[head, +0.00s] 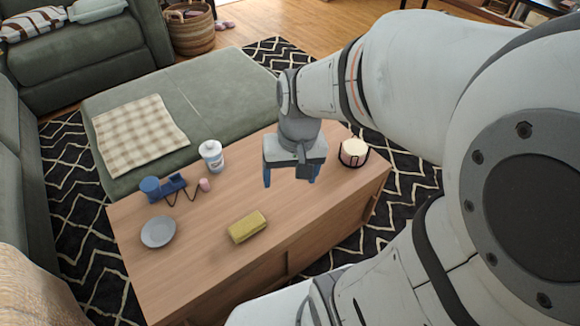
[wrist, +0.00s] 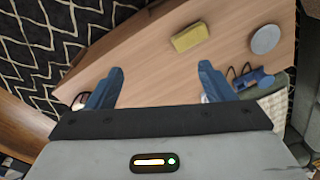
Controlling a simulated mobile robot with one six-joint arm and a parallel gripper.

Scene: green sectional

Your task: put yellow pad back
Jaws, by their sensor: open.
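The yellow pad (head: 247,227) lies flat on the wooden table (head: 150,270), near its front edge. It also shows in the wrist view (wrist: 190,37), beyond the fingertips. My gripper (head: 290,180) is above the table, to the right of and apart from the pad, with blue fingers pointing down. In the wrist view the two blue fingers (wrist: 160,78) are spread wide with nothing between them. A blue holder (head: 172,186) with a blue cup-like part stands at the table's left end.
A green sectional (head: 190,100) with a checked cloth (head: 140,134) borders the back. Table space around the pad is clear.

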